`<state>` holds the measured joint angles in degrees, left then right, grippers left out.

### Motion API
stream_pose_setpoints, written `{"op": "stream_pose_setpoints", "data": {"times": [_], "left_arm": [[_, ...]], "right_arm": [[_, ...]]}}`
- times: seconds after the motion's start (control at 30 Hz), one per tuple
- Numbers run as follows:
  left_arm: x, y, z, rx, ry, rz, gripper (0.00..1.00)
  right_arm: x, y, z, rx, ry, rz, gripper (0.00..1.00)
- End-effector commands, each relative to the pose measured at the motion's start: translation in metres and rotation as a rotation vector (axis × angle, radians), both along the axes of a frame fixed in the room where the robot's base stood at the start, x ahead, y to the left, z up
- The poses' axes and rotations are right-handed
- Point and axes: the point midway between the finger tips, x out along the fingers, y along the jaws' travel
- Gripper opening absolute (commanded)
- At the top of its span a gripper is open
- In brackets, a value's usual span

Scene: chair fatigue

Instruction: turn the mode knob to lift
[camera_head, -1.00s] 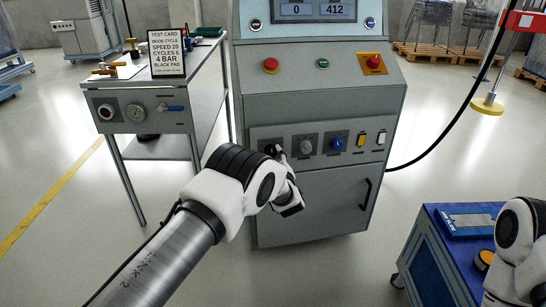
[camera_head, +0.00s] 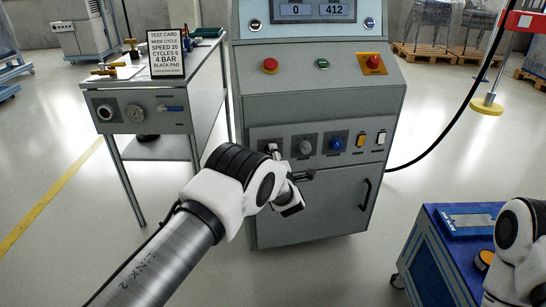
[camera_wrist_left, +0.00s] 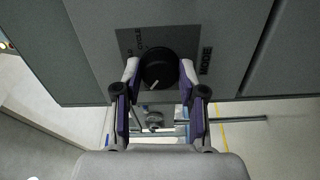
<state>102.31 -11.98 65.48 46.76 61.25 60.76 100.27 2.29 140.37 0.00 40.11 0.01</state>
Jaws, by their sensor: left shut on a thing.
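The black mode knob (camera_wrist_left: 160,68) sits on a dark plate on the grey machine front. In the left wrist view, the plate carries the words MODE and CYCLE; other lettering is partly hidden. A white pointer mark shows on the knob, towards the lower left of its face in that view. My left gripper (camera_wrist_left: 159,76) is shut on the knob, one fingertip on each side. In the head view the left gripper (camera_head: 275,152) reaches the leftmost knob of the lower panel and largely hides it. Of my right arm only links show at the right edge; its gripper is out of view.
Right of the mode knob are a grey knob (camera_head: 305,147), a blue knob (camera_head: 336,144), and yellow (camera_head: 361,140) and white (camera_head: 381,137) switches. A door handle (camera_head: 365,193) is below. A test card (camera_head: 166,53) stands on the left bench. A blue cart (camera_head: 424,255) is at lower right.

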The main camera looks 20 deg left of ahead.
Motion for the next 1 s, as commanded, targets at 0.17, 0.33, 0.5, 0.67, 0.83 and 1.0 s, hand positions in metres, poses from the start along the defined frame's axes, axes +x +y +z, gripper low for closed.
{"op": "stream_pose_setpoints", "data": {"times": [0.17,0.33,0.5,0.67,0.83,1.0], "left_arm": [[0.0005,0.0002,0.0013,-0.062,-0.035,0.0,0.06],[0.0004,0.0003,0.0014,-0.091,-0.051,0.0,0.06],[0.0004,0.0003,0.0014,-0.099,-0.055,0.001,0.06],[0.0004,0.0004,0.0014,-0.099,-0.055,0.001,0.06],[0.0004,0.0004,0.0014,-0.098,-0.054,0.001,0.65],[0.0002,0.0002,0.0009,-0.098,-0.053,0.0,0.66]], "right_arm": [[0.0,0.0,-0.0003,0.0,0.0,0.0,0.4],[0.0,0.0,-0.0004,0.0,0.0,0.0,0.4],[0.0,0.0,-0.0004,0.0,0.0,0.0,0.4],[0.0,0.0,-0.0004,0.0,0.0,0.0,0.4],[0.0,0.0,-0.0004,0.0,0.0,0.0,0.4],[0.0,0.0,-0.0004,0.0,0.0,0.0,0.4]]}}
